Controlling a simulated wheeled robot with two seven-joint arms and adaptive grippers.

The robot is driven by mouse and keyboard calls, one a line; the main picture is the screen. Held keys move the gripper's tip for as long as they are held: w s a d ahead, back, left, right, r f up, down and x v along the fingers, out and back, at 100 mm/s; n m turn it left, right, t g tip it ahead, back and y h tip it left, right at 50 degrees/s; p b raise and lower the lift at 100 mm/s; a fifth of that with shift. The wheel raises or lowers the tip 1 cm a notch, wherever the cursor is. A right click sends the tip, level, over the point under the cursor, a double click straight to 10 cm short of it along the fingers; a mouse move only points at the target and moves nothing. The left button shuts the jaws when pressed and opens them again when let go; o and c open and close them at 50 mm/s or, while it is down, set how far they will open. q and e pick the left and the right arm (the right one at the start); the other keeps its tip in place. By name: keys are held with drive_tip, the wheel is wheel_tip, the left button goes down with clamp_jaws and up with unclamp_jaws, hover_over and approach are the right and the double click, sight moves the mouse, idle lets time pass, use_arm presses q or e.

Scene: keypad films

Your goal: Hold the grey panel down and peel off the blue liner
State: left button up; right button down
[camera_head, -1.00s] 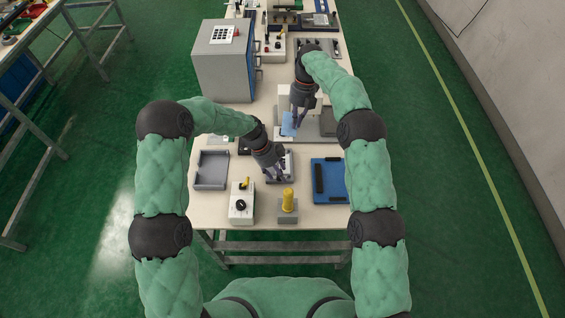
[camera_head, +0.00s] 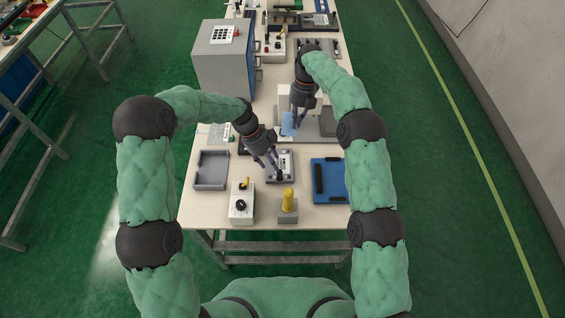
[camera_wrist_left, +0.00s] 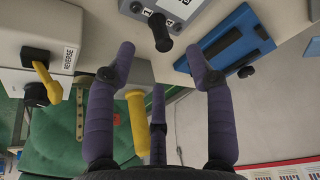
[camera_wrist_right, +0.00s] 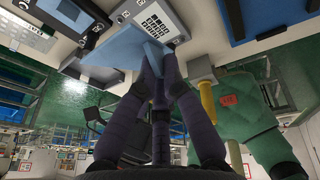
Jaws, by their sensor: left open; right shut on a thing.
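The grey panel (camera_head: 286,153) lies on the bench, its white keypad face uncovered; it also shows in the right wrist view (camera_wrist_right: 133,14) and at the top of the left wrist view (camera_wrist_left: 196,14). My right gripper (camera_head: 294,124) is shut on the blue liner (camera_head: 287,125), holding it up beyond the panel. In the head view the liner is apart from the panel; in the right wrist view the liner (camera_wrist_right: 118,48) overlaps its picture. My left gripper (camera_head: 271,168) is open and empty over the panel's near left part; contact cannot be told.
A grey tray (camera_head: 211,183) lies left, a blue tray (camera_head: 340,198) right. Nearer stand a white switch box (camera_head: 240,211) and a yellow post (camera_head: 288,198) on a grey base. A grey cabinet (camera_head: 222,72) stands at the back left.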

use_arm(q)
drive_tip(key=shift+v, duration=1)
drive_tip(key=shift+r, duration=0.15)
use_arm(e)
drive_tip(key=shift+r, duration=0.1)
use_arm(q)
drive_tip(key=shift+r+p, duration=1.1)
drive_tip(key=shift+r, duration=1.25)
use_arm(e)
drive_tip(key=shift+r, duration=1.05)
